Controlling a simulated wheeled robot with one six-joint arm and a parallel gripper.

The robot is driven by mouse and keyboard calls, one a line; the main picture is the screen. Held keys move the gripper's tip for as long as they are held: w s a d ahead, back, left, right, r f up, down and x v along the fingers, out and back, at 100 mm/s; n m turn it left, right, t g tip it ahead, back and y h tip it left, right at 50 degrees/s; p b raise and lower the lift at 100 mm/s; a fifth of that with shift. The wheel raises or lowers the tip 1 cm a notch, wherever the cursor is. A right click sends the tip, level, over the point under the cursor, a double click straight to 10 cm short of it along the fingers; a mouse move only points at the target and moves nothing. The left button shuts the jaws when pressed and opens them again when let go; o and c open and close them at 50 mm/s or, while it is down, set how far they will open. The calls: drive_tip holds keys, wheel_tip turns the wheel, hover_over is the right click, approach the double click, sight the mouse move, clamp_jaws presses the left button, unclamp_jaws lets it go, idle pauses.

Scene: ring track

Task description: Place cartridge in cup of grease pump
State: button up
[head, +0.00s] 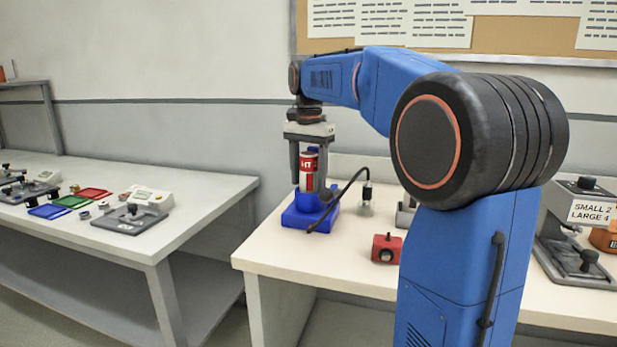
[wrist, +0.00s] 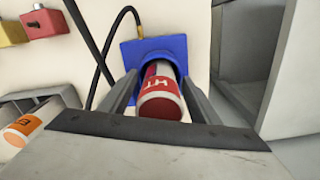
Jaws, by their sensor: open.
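The cartridge (head: 308,174) is red and white with "HT" lettering. It stands upright in the blue cup of the grease pump (head: 305,216), on the table near its left end. In the wrist view the cartridge (wrist: 161,95) shows from above, in front of the blue pump base (wrist: 130,54). My gripper (head: 308,180) points down over the pump with its fingers on either side of the cartridge. In the wrist view the open fingers (wrist: 163,100) flank the cartridge with small gaps. The cartridge's lower end is hidden inside the cup.
A black hose with a metal nozzle (head: 366,193) curves right of the pump. A red box (head: 386,248) sits near the front edge. A grey fixture (head: 580,245) and an orange item (head: 604,238) are at right. Another table (head: 180,225) with trays stands at left.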

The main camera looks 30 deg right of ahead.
sight(309, 153)
drive_tip(key=shift+r, duration=0.1)
wheel_tip(309, 153, up, 12)
drive_tip(key=shift+r, duration=0.1)
idle(0.4)
idle(0.5)
